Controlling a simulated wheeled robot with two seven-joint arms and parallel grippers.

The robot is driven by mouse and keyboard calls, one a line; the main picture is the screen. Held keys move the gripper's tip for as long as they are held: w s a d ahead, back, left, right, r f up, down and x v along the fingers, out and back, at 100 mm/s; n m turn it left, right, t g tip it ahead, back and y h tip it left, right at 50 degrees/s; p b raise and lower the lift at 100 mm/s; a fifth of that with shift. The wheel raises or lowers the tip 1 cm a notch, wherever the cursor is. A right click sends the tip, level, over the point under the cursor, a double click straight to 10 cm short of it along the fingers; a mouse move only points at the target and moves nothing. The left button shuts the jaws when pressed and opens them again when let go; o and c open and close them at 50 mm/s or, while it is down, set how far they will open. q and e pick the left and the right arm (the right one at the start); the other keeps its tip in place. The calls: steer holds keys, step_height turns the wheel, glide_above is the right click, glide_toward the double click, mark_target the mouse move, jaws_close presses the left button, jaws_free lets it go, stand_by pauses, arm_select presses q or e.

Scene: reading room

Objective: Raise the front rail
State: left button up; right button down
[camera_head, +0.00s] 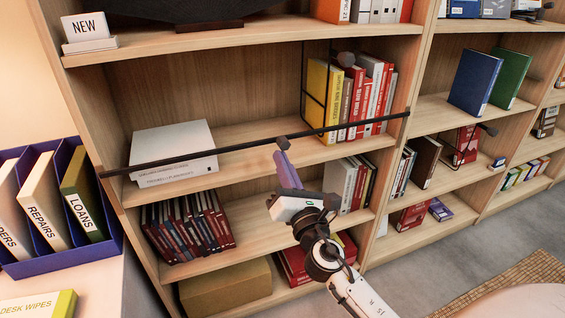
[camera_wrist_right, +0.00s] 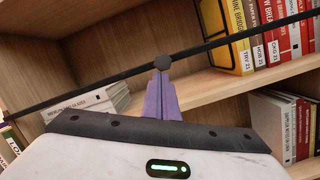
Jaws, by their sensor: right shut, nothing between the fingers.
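The front rail (camera_head: 240,147) is a thin black bar across the front of the middle bookcase shelf, running from the left upright to the right upright. It has a dark round knob near its middle (camera_head: 283,142). My right gripper (camera_head: 284,158) is shut and empty, with its purple fingers pointing up just below the knob. In the right wrist view the rail (camera_wrist_right: 100,85) crosses the picture and the purple fingertips (camera_wrist_right: 161,78) are right under the knob (camera_wrist_right: 162,63). I cannot tell for sure whether they touch. My left gripper is not in view.
Behind the rail are a stack of white books (camera_head: 173,150) and upright books with a yellow one (camera_head: 318,90). Dark red books (camera_head: 190,228) lean on the shelf below. A purple file box (camera_head: 115,240) stands at the left. The upper shelf (camera_head: 240,35) is above.

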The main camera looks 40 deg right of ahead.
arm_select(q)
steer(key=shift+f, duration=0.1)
arm_select(e)
steer(key=shift+r, duration=0.35)
step_height(320, 180, down, 5)
steer(key=a+b, duration=0.2)
steer(key=b, duration=0.3)
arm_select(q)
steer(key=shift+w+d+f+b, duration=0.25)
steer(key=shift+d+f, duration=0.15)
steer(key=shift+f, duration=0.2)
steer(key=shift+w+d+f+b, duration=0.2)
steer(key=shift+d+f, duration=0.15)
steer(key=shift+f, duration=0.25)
arm_select(e)
steer(key=v, duration=0.9)
steer(key=shift+s+r, duration=0.25)
steer(key=shift+s, duration=0.05)
steer(key=shift+a, duration=0.1)
